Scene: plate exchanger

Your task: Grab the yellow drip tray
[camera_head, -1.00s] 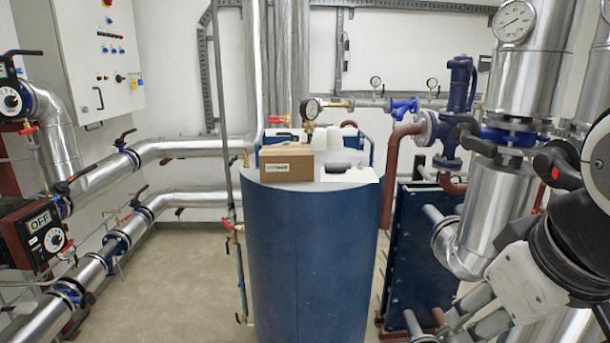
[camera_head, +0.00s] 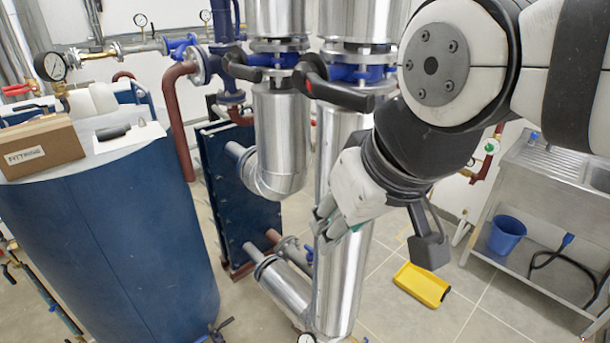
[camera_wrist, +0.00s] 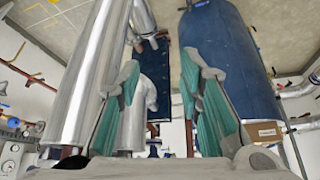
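The yellow drip tray (camera_head: 421,285) lies on the tiled floor in the head view, right of the silver pipes and left of the metal sink unit. It has a dark part at its right end. My gripper (camera_head: 326,232) hangs in front of the silver pipes, up and to the left of the tray and apart from it. In the wrist view, my gripper (camera_wrist: 165,85) has its two green-padded fingers spread wide with nothing between them. The tray does not show in the wrist view.
Vertical silver pipes (camera_head: 343,278) stand close beside my gripper. A blue tank (camera_head: 120,245) with a cardboard box (camera_head: 40,147) on top is at left. A steel sink unit (camera_head: 535,180) stands at right, with a blue bucket (camera_head: 506,236) on its shelf. Floor around the tray is clear.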

